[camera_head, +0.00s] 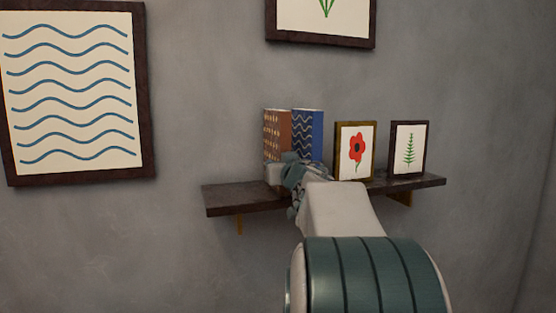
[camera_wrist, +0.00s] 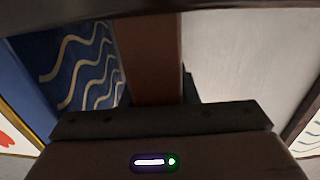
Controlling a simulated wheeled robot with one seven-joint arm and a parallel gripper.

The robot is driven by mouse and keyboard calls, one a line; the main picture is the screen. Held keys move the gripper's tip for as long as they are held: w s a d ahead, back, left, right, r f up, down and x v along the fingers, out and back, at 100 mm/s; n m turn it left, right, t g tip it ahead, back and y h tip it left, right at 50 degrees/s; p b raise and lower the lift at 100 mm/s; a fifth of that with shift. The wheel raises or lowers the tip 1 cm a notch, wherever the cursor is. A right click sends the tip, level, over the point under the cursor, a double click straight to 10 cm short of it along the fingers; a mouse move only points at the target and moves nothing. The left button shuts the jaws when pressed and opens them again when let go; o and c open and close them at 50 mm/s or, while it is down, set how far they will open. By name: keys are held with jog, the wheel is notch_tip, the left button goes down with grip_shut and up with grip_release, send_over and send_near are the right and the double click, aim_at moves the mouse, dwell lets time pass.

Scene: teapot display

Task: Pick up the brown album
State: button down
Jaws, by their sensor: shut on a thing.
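The brown album (camera_head: 276,128) stands upright on the wall shelf (camera_head: 240,198) at the left of the blue album (camera_head: 312,130). It has a pale pattern on its face. My gripper (camera_head: 282,173) is at its lower part and is shut on it. In the wrist view, the brown album (camera_wrist: 153,55) rises as a plain brown band from between the jaws (camera_wrist: 153,98). The blue album (camera_wrist: 80,62) with its wavy gold lines shows close beside it. My arm hides part of both albums' lower ends in the head view.
A red flower picture (camera_head: 356,150) and a fern picture (camera_head: 409,150) stand on the shelf to the right. A large wave picture (camera_head: 75,95) and a plant picture (camera_head: 320,20) hang on the wall. The shelf's left end is bare.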

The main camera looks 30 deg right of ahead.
jog(key=shift+r, duration=0.25)
